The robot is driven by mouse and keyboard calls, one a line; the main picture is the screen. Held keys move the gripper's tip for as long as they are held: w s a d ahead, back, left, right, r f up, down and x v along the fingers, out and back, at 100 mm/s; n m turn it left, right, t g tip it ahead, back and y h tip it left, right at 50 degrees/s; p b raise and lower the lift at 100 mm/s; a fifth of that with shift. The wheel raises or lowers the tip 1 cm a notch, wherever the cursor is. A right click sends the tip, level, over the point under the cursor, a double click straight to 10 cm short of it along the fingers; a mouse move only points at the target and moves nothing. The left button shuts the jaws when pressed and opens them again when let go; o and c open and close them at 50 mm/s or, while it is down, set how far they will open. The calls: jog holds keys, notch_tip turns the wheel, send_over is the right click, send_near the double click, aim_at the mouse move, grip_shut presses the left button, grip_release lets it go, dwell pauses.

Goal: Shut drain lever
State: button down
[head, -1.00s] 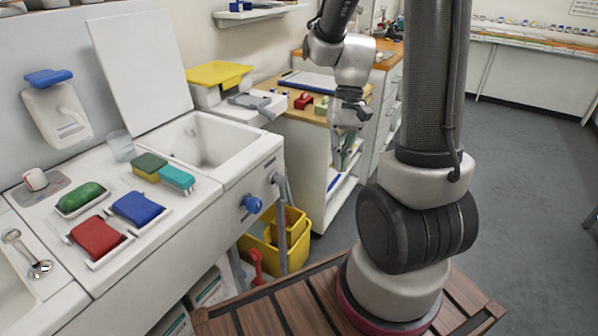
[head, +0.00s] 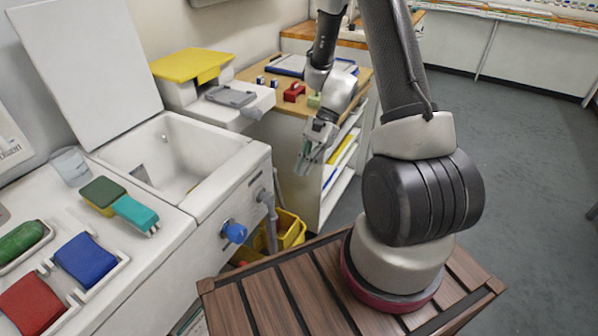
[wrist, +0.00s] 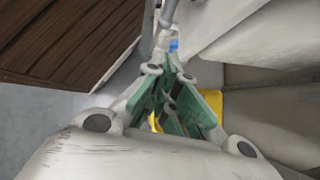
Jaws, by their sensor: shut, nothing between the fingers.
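The drain lever looks to be the blue handle (head: 234,231) on the front face of the white sink unit (head: 205,150), low at its right end. Whether it stands open or shut I cannot tell. A small blue patch (wrist: 173,45) beyond my fingertips in the wrist view may be the same handle. My gripper (head: 304,162) hangs to the right of the sink's front corner, pointing down, apart from the handle. In the wrist view its green-padded fingers (wrist: 172,72) come together with nothing between them.
A grey pipe (head: 268,210) runs down beside the handle. A yellow bucket (head: 291,230) stands below. My wooden-slatted base fills the front. A shelf unit (head: 338,175) stands behind my gripper. Sponges and brushes lie on the counter at left.

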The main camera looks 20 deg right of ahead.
aim_at(270, 208)
jog(key=s+a+f, duration=0.3)
jog(key=a+f, duration=0.3)
jog(key=a, duration=0.2)
jog(key=shift+s+f, duration=0.2)
jog(key=shift+s, duration=0.15)
jog(key=shift+a, duration=0.1)
jog(key=shift+s+a+f+g+y, duration=0.3)
jog(key=shift+s+a+g+y, duration=0.15)
jog(key=shift+a+y, duration=0.2)
